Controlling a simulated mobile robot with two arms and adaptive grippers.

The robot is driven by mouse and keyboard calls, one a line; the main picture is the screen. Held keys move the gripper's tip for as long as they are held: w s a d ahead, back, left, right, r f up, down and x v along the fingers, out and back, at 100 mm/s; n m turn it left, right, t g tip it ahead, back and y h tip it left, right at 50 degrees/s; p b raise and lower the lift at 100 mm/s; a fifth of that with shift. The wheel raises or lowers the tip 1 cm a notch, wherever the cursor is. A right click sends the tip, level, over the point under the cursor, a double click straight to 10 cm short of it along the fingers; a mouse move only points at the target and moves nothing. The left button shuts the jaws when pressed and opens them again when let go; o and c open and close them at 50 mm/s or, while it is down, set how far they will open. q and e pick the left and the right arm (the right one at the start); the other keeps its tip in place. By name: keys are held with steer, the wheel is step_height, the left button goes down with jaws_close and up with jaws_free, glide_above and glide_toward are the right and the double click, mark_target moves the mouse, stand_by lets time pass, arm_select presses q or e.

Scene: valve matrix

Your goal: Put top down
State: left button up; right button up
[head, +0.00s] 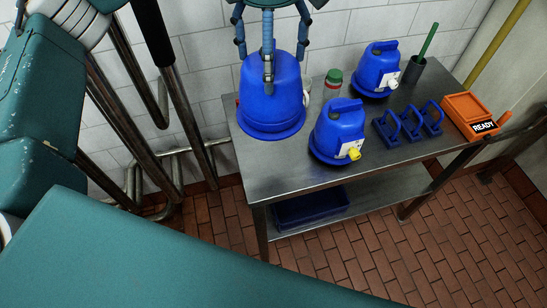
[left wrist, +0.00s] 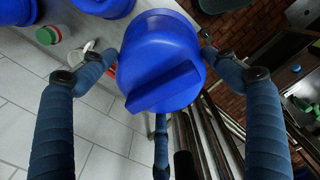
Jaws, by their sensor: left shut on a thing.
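A large blue top (head: 270,95), rounded with a wide flange at its base, is at the left end of the steel table (head: 262,178). My left gripper (head: 269,55) comes down over it from above, with its blue padded fingers spread around its upper part. In the left wrist view the blue top (left wrist: 160,60), with a raised ridge across it, sits between the fingers of the left gripper (left wrist: 158,72). It looks upright; I cannot tell whether its base touches the table. My right gripper is not in view.
Two more blue units (head: 340,130) (head: 376,70) stand to the right. A green-capped jar (head: 332,83), blue handled blocks (head: 408,122), a dark cup (head: 413,70) with a green stick and an orange "READY" box (head: 468,112) share the table. A blue bin (head: 310,207) is below.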

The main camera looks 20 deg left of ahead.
arm_select(q)
steer(key=shift+w+d+r+n, duration=0.15)
steer(key=shift+r+n, duration=0.1)
steer(key=shift+n, duration=0.25)
steer(key=shift+d+r+n, duration=0.15)
steer(key=shift+r+n, duration=0.1)
steer(key=shift+n, duration=0.25)
steer(key=shift+r+n, duration=0.2)
steer(key=shift+n, duration=0.3)
steer(key=shift+a+n, duration=0.15)
steer(key=shift+n, duration=0.15)
step_height(320, 180, down, 15)
steer(key=p, duration=0.4)
steer(key=shift+a, duration=0.1)
step_height(320, 180, down, 4)
steer(key=shift+r+p, duration=0.1)
steer(key=shift+p, duration=0.8)
steer(key=shift+w+f, duration=0.1)
steer(key=shift+f, duration=0.4)
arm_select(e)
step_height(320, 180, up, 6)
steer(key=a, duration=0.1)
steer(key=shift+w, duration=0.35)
